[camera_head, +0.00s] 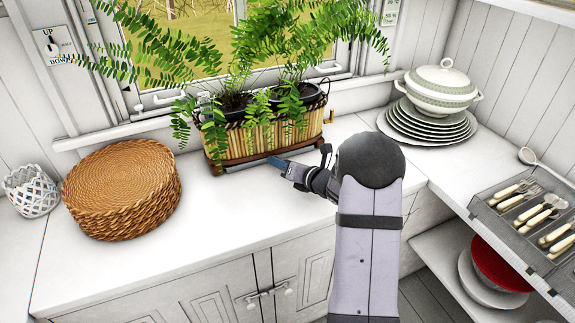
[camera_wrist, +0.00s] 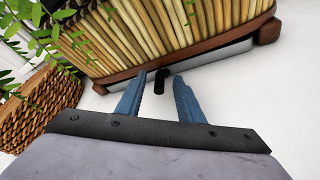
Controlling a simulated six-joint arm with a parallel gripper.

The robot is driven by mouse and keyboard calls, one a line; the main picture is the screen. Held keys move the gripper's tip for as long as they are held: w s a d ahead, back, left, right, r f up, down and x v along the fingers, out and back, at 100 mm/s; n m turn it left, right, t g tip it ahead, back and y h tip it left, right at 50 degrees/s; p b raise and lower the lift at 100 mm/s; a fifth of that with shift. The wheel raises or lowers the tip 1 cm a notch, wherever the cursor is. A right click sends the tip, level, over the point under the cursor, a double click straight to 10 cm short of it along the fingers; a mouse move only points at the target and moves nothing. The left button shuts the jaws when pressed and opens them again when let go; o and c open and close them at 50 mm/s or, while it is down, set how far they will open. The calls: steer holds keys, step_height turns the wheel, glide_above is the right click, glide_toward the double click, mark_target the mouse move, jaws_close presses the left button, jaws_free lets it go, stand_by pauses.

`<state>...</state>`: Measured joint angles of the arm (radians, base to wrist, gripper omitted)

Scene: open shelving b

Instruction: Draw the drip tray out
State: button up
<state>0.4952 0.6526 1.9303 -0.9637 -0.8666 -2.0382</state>
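The drip tray shows as a thin pale grey strip (camera_wrist: 205,62) under the wooden-slatted planter (camera_wrist: 150,30) in the wrist view. In the head view its front edge (camera_head: 243,164) shows below the planter, partly hidden by my gripper. A small black handle (camera_wrist: 160,82) sticks out from the tray's front. My gripper (camera_wrist: 157,92) is open, with one blue finger on each side of the handle and a visible gap to both. In the head view my gripper (camera_head: 275,162) is low at the planter's front right.
The planter holds ferns (camera_head: 240,80) that hang over its front. A stack of round wicker mats (camera_head: 122,190) lies to the left. Stacked plates and a lidded tureen (camera_head: 440,88) stand to the right. The white counter (camera_head: 225,215) in front of the planter is clear.

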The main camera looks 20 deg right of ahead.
steer(key=shift+w+a+f, duration=0.1)
steer(key=shift+w+f, duration=0.05)
steer(key=shift+w, duration=0.2)
jaws_close()
steer(key=shift+s, duration=0.1)
steer(key=shift+s+b, duration=1.8)
steer(key=shift+s, duration=6.8)
jaws_free()
